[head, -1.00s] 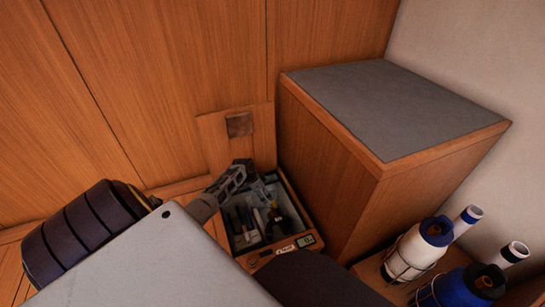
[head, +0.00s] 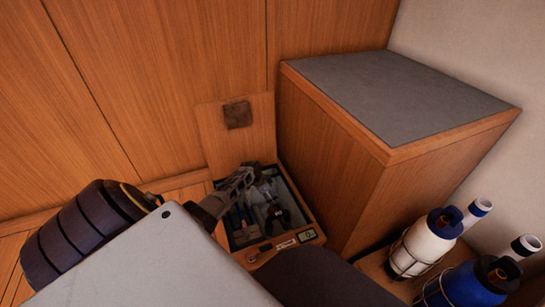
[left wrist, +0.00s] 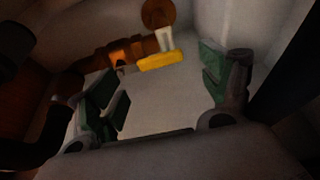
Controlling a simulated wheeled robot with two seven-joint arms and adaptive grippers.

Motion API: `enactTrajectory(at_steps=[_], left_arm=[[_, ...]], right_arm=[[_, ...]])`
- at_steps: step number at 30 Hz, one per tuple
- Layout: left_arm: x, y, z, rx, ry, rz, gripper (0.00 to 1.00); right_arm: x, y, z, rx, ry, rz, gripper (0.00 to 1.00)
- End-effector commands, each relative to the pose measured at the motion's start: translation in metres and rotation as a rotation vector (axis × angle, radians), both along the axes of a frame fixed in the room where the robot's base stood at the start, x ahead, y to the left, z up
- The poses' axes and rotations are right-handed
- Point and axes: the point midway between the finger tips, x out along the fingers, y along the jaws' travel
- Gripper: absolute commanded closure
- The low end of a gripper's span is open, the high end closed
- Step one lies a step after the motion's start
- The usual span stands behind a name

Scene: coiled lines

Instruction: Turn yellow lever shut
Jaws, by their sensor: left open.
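The yellow lever (left wrist: 160,61) shows in the left wrist view as a short bright bar, ahead of my left gripper and between the lines of its fingers. It lies nearly level in the picture, on a pale stem beside a brown, brass-like pipe fitting (left wrist: 112,58). My left gripper (left wrist: 163,92) is open, its green-padded fingers wide apart and apart from the lever. In the head view, my left gripper (head: 246,184) is over an open box-like recess (head: 296,205) by the panelled wall. I cannot make out the lever there. My right gripper is not in view.
A wooden cabinet with a grey top (head: 400,95) stands close to the right of the recess. A white bottle (head: 425,245) and a blue bottle (head: 465,290) stand at lower right. Several tools lie in the recess.

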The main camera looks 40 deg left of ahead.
Motion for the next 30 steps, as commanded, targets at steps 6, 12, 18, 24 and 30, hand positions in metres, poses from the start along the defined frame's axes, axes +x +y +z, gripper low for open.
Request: enactTrajectory(at_steps=[6,12,18,24,30], left_arm=[[0.006,-0.003,-0.016,-0.001,-0.002,0.001,0.21],[0.010,-0.006,-0.027,-0.002,-0.001,0.001,0.21],[0.012,-0.007,-0.033,-0.001,0.000,0.000,0.21],[0.013,-0.007,-0.034,-0.001,-0.002,0.000,0.21],[0.013,-0.007,-0.033,0.000,-0.001,0.000,0.22]], right_arm=[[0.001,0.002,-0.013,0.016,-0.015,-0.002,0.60],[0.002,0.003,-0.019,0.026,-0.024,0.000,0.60],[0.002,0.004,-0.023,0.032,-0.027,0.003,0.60],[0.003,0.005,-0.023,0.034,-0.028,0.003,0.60],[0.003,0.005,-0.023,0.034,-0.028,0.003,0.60]])
